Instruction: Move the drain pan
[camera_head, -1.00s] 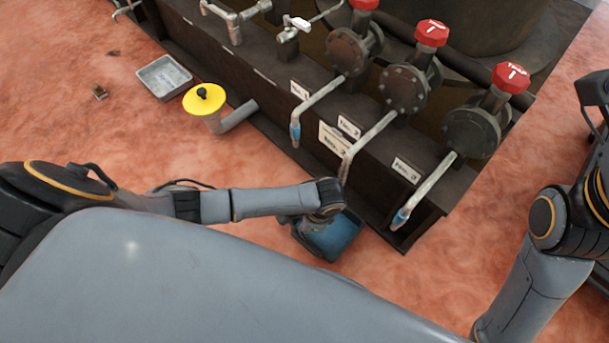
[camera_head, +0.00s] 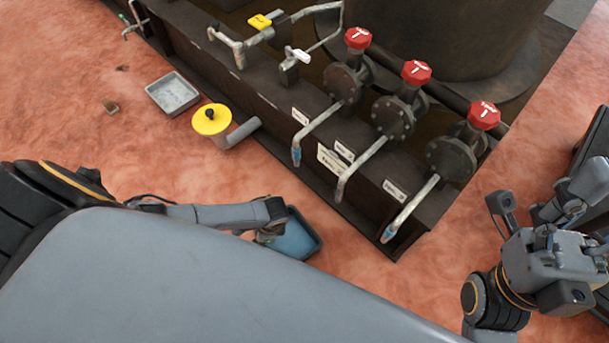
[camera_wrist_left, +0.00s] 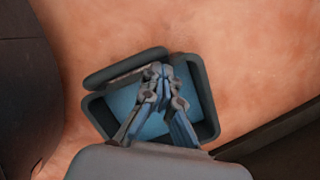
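The drain pan (camera_head: 297,240) is a blue, open-topped pan with a dark rim, close to the pink floor beside the pipe skid; I cannot tell whether it touches the floor. My left gripper (camera_head: 266,237) is at its near left side, partly hiding it. In the left wrist view the pan (camera_wrist_left: 205,95) lies under the gripper (camera_wrist_left: 164,72), whose fingers are close together and appear shut on a part of its rim or handle; the exact contact is unclear. My right gripper (camera_head: 549,234) is at the right, away from the pan; its finger opening is unclear.
The dark skid (camera_head: 262,120) carries several pipes and red-handled valves (camera_head: 416,71), with spouts hanging over its near edge. Open floor (camera_head: 120,155) lies between.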

